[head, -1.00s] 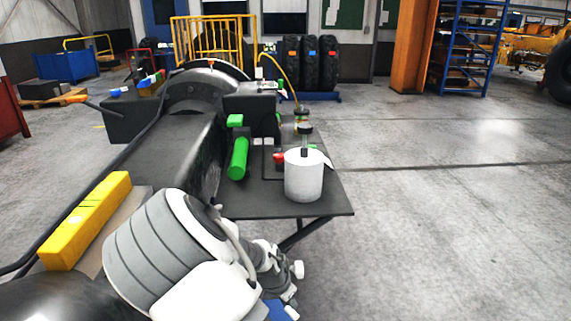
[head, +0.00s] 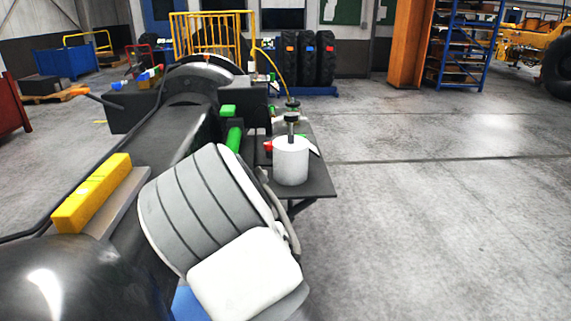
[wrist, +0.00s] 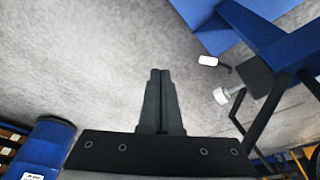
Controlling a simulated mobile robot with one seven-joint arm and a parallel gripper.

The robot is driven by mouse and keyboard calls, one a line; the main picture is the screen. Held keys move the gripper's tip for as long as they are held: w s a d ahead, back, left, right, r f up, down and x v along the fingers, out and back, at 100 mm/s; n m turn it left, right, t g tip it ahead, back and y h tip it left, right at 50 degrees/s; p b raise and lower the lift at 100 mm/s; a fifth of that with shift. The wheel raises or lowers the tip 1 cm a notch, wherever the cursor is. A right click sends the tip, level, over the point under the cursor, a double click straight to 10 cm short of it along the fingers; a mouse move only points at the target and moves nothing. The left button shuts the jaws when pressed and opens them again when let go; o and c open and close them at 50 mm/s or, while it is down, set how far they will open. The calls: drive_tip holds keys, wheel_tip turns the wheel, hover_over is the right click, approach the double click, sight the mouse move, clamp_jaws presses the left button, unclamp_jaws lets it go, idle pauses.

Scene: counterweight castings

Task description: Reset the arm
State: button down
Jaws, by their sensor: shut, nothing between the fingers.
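My gripper (wrist: 160,76) shows in the wrist view with its two dark fingers together and nothing between them. Bare grey floor lies behind the fingertips. In the head view my white and grey arm covers the lower middle, and my gripper is hidden behind it. No object is in contact with the fingers in the wrist view.
In the head view a dark side table (head: 318,183) carries a white cylinder (head: 291,162). A green cylinder (head: 234,140) stands beside it, partly hidden by my arm. A yellow bar (head: 92,193) lies at left. Open floor (head: 450,220) is at right. Blue frame parts (wrist: 285,55) show in the wrist view.

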drive_tip(key=s+d+r+n+y+p, duration=0.15)
drive_tip(key=s+r, duration=0.25)
drive_tip(key=r, duration=0.7)
drive_tip(key=s+d+r+n+y+p, duration=0.1)
drive_tip(key=s+d+r+n+y, duration=0.25)
drive_tip(key=r, duration=0.85)
drive_tip(key=s+d+r+n+t+h+p, duration=0.2)
drive_tip(key=s+d+r, duration=0.5)
drive_tip(key=s+r, duration=0.4)
drive_tip(key=shift+s+d+r+n+t+h+p, duration=0.25)
drive_tip(key=shift+s+r+n+t+h+p, duration=0.2)
drive_tip(key=shift+s+n+t, duration=0.45)
